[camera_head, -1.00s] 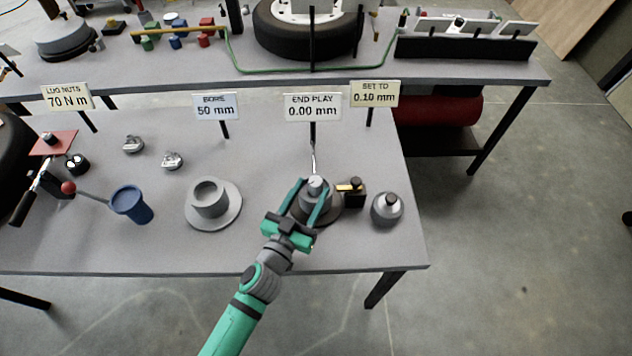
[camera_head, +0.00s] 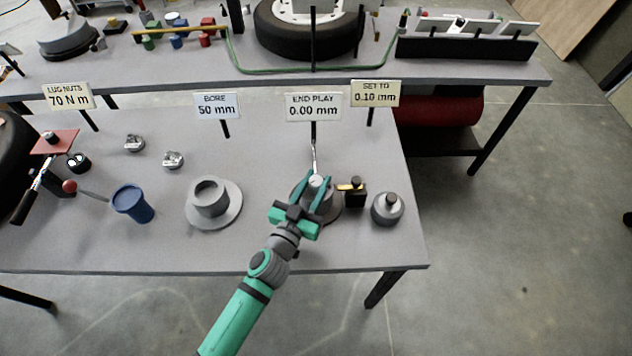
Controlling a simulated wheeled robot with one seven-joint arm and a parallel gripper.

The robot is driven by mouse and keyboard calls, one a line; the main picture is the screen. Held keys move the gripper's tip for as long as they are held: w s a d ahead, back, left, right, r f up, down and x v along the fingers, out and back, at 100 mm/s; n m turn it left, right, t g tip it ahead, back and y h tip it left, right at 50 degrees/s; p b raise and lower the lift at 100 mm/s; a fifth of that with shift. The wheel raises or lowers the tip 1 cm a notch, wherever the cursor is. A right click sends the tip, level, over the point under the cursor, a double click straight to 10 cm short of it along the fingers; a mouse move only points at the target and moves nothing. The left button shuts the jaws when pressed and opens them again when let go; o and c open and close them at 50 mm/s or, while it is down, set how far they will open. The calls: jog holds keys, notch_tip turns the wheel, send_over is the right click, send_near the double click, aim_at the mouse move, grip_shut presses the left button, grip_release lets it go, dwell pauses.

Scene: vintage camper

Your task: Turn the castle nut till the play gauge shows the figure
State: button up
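The castle nut (camera_head: 316,181) is a small light grey piece on top of a grey hub (camera_head: 326,208) near the table's front right. My gripper (camera_head: 313,188) reaches over the hub, with one teal finger on each side of the nut. Whether the fingers touch the nut cannot be made out at this size. The play gauge sign (camera_head: 313,106) reads "END PLAY 0.00 mm". The target sign (camera_head: 375,93) reads "SET TO 0.10 mm". A thin pale rod (camera_head: 314,158) stands just behind the nut.
A black block with a brass-coloured piece (camera_head: 354,191) stands close right of the hub, with a round grey part (camera_head: 387,208) beyond it. A flanged grey hub (camera_head: 213,204) and a blue cup (camera_head: 132,203) stand left. The table's front edge (camera_head: 300,270) is near.

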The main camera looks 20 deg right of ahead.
jog(key=shift+w+a+r+n+t+y, duration=0.1)
jog(key=shift+n+t+y, duration=0.9)
jog(key=shift+n+y, duration=0.55)
jog(key=shift+r+n+t+y, duration=0.1)
jog(key=shift+n+t+y, duration=1)
jog(key=shift+y, duration=0.85)
jog(key=shift+f, duration=0.1)
jog(key=shift+n+y, duration=0.25)
jog(key=shift+y, duration=0.25)
jog(key=shift+n+y, duration=0.3)
jog(key=shift+f+n+y, duration=0.1)
jog(key=shift+n+y, duration=1.2)
jog(key=shift+y, duration=0.7)
jog(key=shift+s+d+n+y, duration=0.1)
jog(key=shift+n+y, duration=0.5)
jog(key=shift+y, duration=0.35)
jog(key=shift+s+d+n+y, duration=0.1)
jog(key=shift+n+y, duration=0.5)
jog(key=shift+y, duration=0.35)
jog(key=shift+f+n+y, duration=0.1)
jog(key=shift+n+y, duration=0.2)
jog(key=shift+y, duration=0.3)
jog(key=o, duration=1)
jog(key=shift+w, duration=0.15)
